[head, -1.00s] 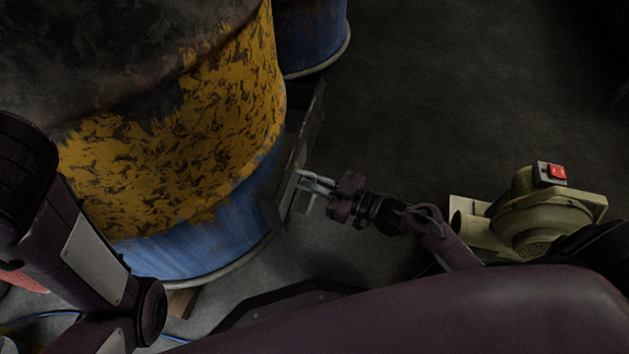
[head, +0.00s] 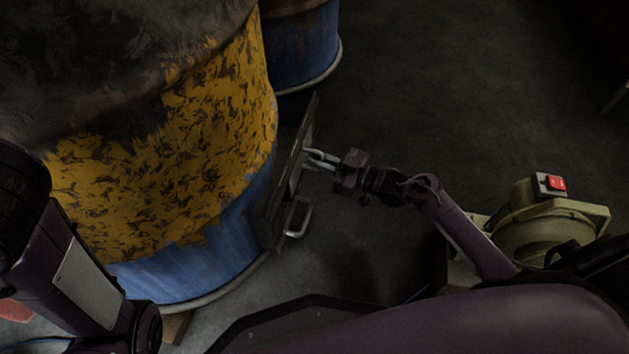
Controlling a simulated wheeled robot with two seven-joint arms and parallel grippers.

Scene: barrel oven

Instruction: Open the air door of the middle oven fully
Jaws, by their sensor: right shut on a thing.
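The middle oven (head: 190,165) is a big barrel with worn yellow paint above blue, filling the left half of the head view. A dark, flat metal air door (head: 283,195) stands out at its right side, seen nearly edge-on. A pale bar handle (head: 299,218) shows on its near end. My right gripper (head: 312,158) is shut on the air door's outer side, farther back than that handle. The exact part between its fingertips is too small to make out. My left arm is at the left edge; its gripper is out of view.
A second blue barrel (head: 305,50) stands behind at the top. A greenish blower (head: 545,225) with a red switch (head: 556,183) sits at the right, close to my right arm. The dark floor (head: 450,90) between the barrels and blower is clear.

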